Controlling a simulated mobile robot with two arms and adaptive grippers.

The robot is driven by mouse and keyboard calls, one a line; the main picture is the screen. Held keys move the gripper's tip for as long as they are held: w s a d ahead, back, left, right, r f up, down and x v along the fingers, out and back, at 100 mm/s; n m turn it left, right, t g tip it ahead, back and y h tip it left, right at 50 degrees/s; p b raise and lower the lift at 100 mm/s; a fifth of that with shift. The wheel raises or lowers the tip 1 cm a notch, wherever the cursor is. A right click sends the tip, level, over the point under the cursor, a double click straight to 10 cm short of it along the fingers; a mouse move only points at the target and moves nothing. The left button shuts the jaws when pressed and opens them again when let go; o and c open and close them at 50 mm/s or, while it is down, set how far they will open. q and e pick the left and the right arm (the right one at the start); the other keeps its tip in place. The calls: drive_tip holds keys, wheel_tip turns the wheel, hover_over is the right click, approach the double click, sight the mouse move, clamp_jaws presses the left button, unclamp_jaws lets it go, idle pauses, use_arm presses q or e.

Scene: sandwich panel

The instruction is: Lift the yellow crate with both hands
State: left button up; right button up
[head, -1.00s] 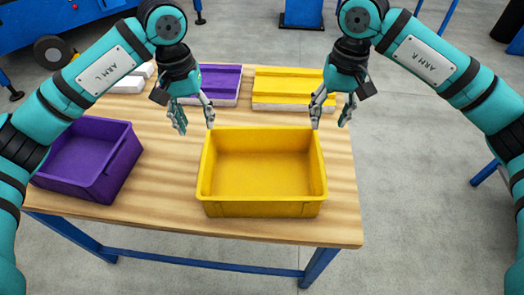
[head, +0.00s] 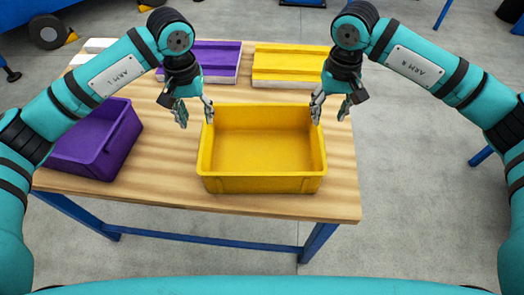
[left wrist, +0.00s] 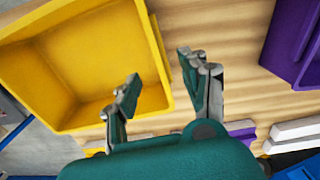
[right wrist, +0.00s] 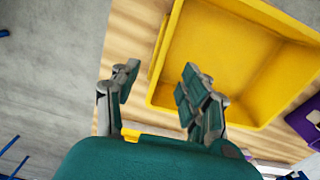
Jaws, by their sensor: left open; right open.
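The yellow crate (head: 262,186) stands upright and empty on the wooden table (head: 170,150). My left gripper (head: 195,119) is open at the crate's left wall, towards the far corner. In the left wrist view, its fingers (left wrist: 158,72) lie either side of the wall line, one over the crate's inside (left wrist: 70,65), one over the table. My right gripper (head: 329,116) is open at the right wall, also near the far corner. In the right wrist view, its fingers (right wrist: 158,72) likewise straddle the wall line. I cannot tell whether either gripper touches the crate (right wrist: 225,50).
A purple crate (head: 95,150) stands on the table at the left. Purple (head: 215,58) and yellow (head: 290,64) panels on white blocks lie along the back. The table's front edge (head: 270,211) is just in front of the crate.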

sight(203, 138)
use_arm(q)
wheel_tip(203, 138, down, 10)
drive_tip(key=shift+r, duration=0.2)
use_arm(e)
wheel_tip(203, 138, down, 10)
drive_tip(key=shift+r, duration=0.15)
use_arm(q)
clamp_jaws()
use_arm(e)
clamp_jaws()
use_arm(q)
drive_tip(key=shift+w, duration=0.1)
use_arm(e)
drive_tip(key=shift+w+r, duration=0.1)
